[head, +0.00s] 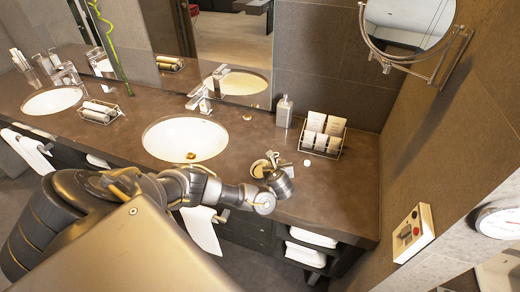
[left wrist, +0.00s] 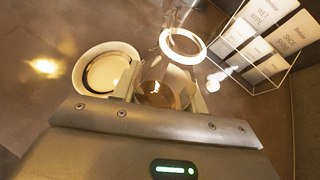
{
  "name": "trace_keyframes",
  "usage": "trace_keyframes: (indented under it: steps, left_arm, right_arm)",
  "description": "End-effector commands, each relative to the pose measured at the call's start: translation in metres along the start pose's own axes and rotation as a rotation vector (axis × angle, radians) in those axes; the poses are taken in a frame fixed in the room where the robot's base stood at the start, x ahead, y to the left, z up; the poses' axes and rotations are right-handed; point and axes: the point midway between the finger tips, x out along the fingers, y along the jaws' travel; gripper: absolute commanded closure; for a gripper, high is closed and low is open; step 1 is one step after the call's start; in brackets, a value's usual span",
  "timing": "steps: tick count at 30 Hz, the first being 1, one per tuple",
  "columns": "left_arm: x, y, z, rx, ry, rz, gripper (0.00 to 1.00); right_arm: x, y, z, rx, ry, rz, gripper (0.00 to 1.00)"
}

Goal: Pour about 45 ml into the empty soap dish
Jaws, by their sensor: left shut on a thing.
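A round, pale dish (left wrist: 84,75) lies on the dark counter in the left wrist view, left of my left gripper (left wrist: 163,92). A dark crescent shows inside it; I cannot tell whether this is shadow or liquid. In the head view the dish (head: 260,168) is small and partly hidden by my wrist. My left gripper is shut on a clear glass vessel (left wrist: 172,77) with a pale ring at its far end. Amber-brown colour shows low in the glass, between the fingers. The vessel is beside the dish in the picture; its height above the counter is unclear. My right gripper is out of view.
A wire rack with white cards (head: 322,134) stands right of the dish, near the wall. A soap dispenser (head: 284,111) stands behind. A small white round thing (head: 307,162) lies on the counter. A sink (head: 185,139) is left. The counter's front right is clear.

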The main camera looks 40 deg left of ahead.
Motion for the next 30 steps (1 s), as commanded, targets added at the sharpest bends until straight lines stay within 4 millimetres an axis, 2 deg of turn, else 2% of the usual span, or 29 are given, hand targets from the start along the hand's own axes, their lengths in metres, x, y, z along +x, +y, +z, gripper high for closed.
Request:
trace_keyframes:
  steps: [1, 3, 12, 26, 30]
  left_arm:
    - [-0.001, -0.002, 0.002, 0.021, -0.018, 0.007, 0.83]
    - [0.002, -0.001, -0.005, 0.047, -0.041, 0.019, 0.83]
    - [0.006, -0.001, -0.013, 0.127, -0.107, 0.053, 0.83]
    - [0.006, -0.001, -0.014, 0.138, -0.117, 0.057, 0.83]
    - [0.004, -0.009, -0.018, 0.143, -0.117, 0.045, 0.83]
  right_arm:
    - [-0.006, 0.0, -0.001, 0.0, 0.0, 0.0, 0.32]
    - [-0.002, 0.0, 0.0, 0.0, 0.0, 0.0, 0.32]
    - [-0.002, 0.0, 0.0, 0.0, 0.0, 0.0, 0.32]
    - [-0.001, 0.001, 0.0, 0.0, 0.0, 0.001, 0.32]
    - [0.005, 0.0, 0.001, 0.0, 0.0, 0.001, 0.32]
